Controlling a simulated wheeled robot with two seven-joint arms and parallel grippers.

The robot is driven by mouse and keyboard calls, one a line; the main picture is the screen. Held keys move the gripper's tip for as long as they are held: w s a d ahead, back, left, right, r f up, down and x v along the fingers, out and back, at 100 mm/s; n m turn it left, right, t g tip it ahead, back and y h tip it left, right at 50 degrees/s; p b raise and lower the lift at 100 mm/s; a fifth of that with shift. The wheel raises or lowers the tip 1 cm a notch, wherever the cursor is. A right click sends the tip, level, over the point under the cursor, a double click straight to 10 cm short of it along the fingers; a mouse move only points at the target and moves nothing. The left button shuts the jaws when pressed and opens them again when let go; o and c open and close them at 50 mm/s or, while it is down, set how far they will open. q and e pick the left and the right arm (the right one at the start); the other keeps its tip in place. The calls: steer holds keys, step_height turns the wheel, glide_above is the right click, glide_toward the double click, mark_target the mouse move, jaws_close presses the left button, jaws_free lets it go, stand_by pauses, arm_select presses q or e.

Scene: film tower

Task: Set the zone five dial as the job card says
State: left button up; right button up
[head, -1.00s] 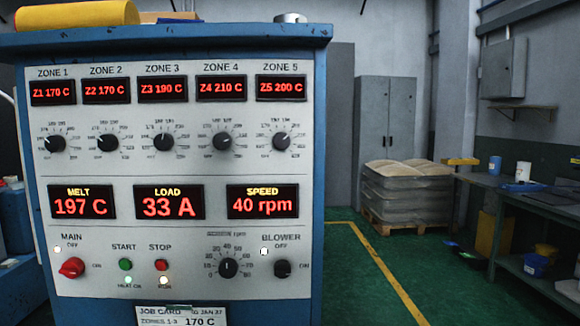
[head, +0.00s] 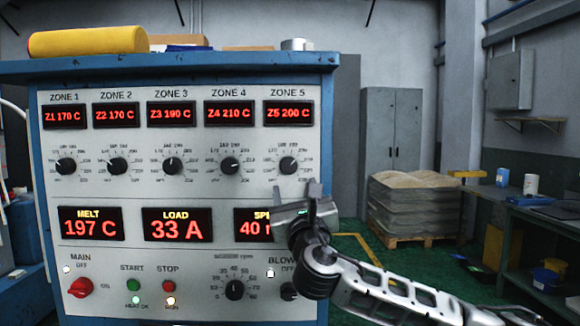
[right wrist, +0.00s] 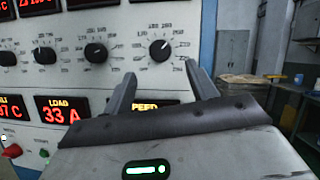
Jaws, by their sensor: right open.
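The zone five dial (head: 288,166) is a black knob on the white panel (head: 200,188), under the zone 5 display (head: 288,113) reading "Z5 200 C". In the right wrist view the dial (right wrist: 160,50) shows just beyond my fingers, its white pointer line aimed to the upper right. My right gripper (head: 303,200) is open and empty in front of the panel, below the dial and apart from it. It covers part of the speed display (head: 253,224). In the right wrist view its two fingers (right wrist: 162,88) stand apart. The job card is out of view now. My left gripper is not in view.
Zone dials one to four (head: 230,165) sit left in the same row. A red main switch (head: 80,287) and the speed knob (head: 234,290) are lower. A yellow roll (head: 88,42) lies on the cabinet top. Stacked sacks (head: 415,203) stand behind right.

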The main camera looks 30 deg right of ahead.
mark_target(289, 166)
steer(key=p+x, duration=0.1)
steer(key=x, duration=0.7)
steer(key=shift+w+d+r+p, duration=0.1)
steer(key=shift+w+p, duration=0.2)
steer(key=shift+w, duration=0.05)
steer(key=c, duration=1)
